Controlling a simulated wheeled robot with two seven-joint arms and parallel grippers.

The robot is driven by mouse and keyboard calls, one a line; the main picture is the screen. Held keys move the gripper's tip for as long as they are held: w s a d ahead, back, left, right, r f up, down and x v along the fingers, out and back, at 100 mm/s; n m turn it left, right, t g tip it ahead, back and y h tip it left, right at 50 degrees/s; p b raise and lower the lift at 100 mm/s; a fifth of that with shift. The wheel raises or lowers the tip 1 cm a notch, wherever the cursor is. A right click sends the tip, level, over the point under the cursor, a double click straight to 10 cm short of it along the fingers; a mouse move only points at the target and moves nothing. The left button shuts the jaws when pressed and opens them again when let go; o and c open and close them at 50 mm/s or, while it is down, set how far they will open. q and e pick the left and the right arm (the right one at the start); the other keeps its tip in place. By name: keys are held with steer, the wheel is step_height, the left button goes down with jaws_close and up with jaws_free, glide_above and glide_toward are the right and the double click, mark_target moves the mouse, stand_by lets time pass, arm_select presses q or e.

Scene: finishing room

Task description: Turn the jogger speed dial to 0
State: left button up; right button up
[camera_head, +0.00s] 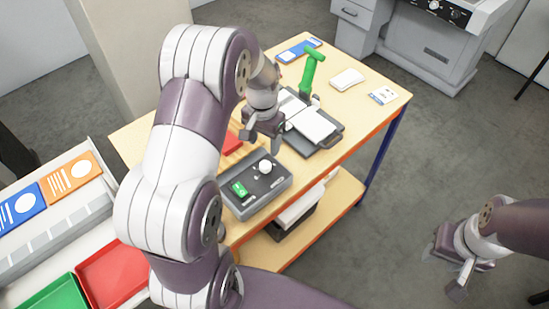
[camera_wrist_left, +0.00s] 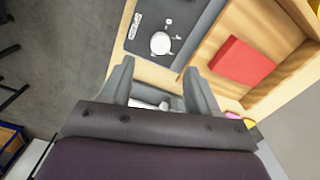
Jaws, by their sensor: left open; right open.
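The jogger control box (camera_head: 258,187) is a dark grey panel on the wooden table. It carries a round white speed dial (camera_head: 265,167) and a green switch (camera_head: 239,188). In the left wrist view the dial (camera_wrist_left: 160,43) sits just beyond the fingertips, with small white marks around it on the box (camera_wrist_left: 192,14); its exact setting is too small to read. My left gripper (camera_head: 262,143) is open and empty above and behind the box, apart from the dial. It also shows in the left wrist view (camera_wrist_left: 159,68). My right gripper (camera_head: 442,273) is open and empty, away from the table.
A red block (camera_wrist_left: 244,61) lies near the box. A white pad (camera_head: 347,78) and cards lie at the table's back. Red (camera_head: 113,277) and green trays stand at left.

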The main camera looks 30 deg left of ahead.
mark_target(265, 164)
arm_select(q)
steer(key=f, duration=0.3)
steer(key=f+p, duration=0.1)
steer(key=f, duration=0.2)
steer(key=f+p, duration=0.1)
steer(key=f, duration=0.2)
steer(key=shift+w, duration=0.25)
steer(key=shift+s+f, duration=0.2)
steer(key=shift+f, duration=0.15)
steer(key=shift+w, duration=0.1)
steer(key=c, duration=1)
steer(key=shift+c, duration=0.2)
